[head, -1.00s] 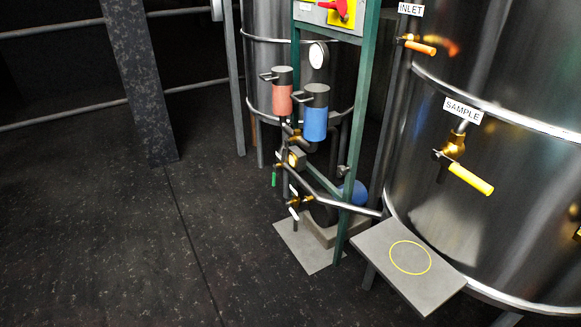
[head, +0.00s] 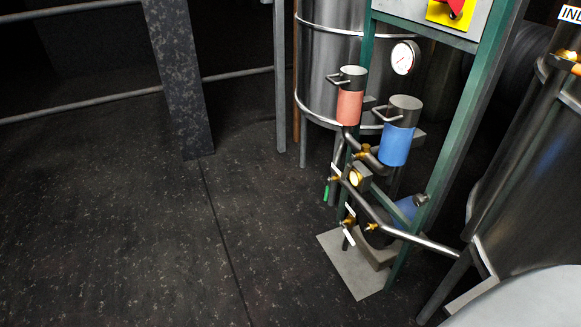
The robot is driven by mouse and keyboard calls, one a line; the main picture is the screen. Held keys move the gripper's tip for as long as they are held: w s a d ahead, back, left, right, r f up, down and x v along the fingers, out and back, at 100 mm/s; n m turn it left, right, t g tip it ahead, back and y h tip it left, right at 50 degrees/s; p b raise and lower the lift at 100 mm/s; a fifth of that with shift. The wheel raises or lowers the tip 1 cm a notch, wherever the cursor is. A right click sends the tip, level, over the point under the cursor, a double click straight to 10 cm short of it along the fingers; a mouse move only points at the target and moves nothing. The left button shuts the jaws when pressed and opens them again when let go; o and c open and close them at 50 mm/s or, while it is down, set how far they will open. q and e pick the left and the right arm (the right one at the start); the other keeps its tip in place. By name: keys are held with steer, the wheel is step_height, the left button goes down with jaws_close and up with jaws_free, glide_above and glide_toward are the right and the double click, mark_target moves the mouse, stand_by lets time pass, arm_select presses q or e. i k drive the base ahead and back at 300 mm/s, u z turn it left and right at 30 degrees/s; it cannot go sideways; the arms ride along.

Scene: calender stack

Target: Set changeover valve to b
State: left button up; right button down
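A green-framed stand (head: 462,130) holds a red canister (head: 349,105) and a blue canister (head: 396,146), both upright with grey tops and bent handles. Brass fittings (head: 365,153) join grey pipes just below them. Which fitting is the changeover valve, and its a or b setting, I cannot tell at this size. A small box with a lit round face (head: 356,179) sits lower on the piping. A green handle (head: 327,192) hangs at its left, and white tags or handles show lower down. Neither of my grippers is in view.
A steel tank (head: 318,70) with a dial gauge (head: 404,58) stands behind the stand. Another tank (head: 535,150) fills the right edge. A grey post (head: 180,80) and rails stand at left. Dark floor (head: 110,240) is clear at left. A pale rounded shape covers the lower right corner.

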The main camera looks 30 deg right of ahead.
mark_target(350, 165)
steer(key=z, duration=0.1)
steer(key=i, duration=0.95)
steer(key=z, duration=1.05)
steer(key=i, duration=0.4)
steer(key=z, duration=0.4)
